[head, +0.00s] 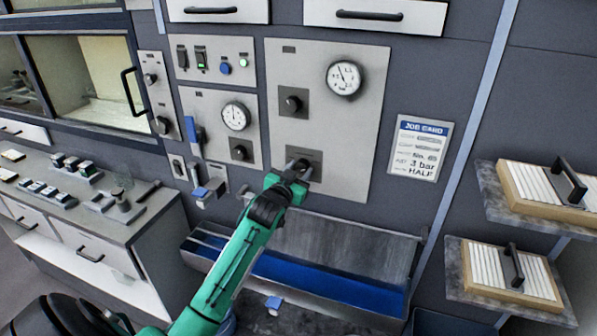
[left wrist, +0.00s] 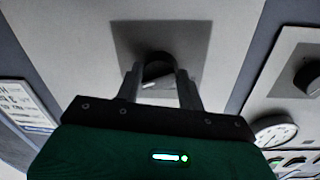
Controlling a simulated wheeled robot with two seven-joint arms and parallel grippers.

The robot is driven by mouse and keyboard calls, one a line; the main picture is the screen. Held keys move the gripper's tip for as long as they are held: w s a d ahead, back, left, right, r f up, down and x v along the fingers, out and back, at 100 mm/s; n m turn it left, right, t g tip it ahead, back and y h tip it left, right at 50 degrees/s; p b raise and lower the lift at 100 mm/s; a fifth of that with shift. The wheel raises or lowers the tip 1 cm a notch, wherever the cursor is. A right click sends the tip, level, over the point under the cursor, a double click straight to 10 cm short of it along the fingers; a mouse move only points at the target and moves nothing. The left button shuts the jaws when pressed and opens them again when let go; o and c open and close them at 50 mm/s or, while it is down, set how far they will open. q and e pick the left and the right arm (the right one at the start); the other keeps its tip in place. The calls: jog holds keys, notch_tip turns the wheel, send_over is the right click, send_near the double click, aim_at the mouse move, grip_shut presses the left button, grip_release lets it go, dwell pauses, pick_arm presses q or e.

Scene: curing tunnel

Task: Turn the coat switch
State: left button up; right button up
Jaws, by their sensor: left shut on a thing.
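The large grey panel (head: 330,105) carries a gauge (head: 344,78), an upper black knob (head: 293,101) and a lower rotary switch on a dark square plate (head: 318,155). I take this lower one as the coat switch, though its label is unreadable. My left gripper (head: 297,167) is at it and hides most of it in the head view. In the left wrist view the dark round switch knob (left wrist: 157,68) sits between the two fingers, which are shut on it. A pale mark shows at its lower edge. My right gripper is not in view.
A job card (head: 418,148) on the wall reads "3 bar" and "HALF". A smaller panel with a gauge (head: 236,116) and knob (head: 241,149) is to the left. A blue-lined trough (head: 330,285) lies below. Shelves with ribbed, handled blocks (head: 512,275) are at right.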

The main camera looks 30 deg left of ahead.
pick_arm(q)
jog(key=shift+n, duration=0.4)
jog(key=n+p, duration=0.1)
jog(key=n, duration=0.2)
jog(key=shift+n, duration=0.4)
jog(key=n+p, duration=0.1)
jog(key=n, duration=0.3)
jog(key=shift+n, duration=0.4)
jog(key=n+p, duration=0.1)
jog(key=n, duration=0.3)
jog(key=shift+n+t+y, duration=0.3)
jog(key=shift+n+y, duration=0.1)
jog(key=shift+f+n+p, duration=0.1)
jog(key=shift+n+p, duration=0.7)
jog(key=shift+n, duration=1.4)
jog(key=shift+y, duration=0.3)
jog(key=o, duration=1)
jog(key=shift+c, duration=0.2)
jog(key=shift+s+d, duration=0.1)
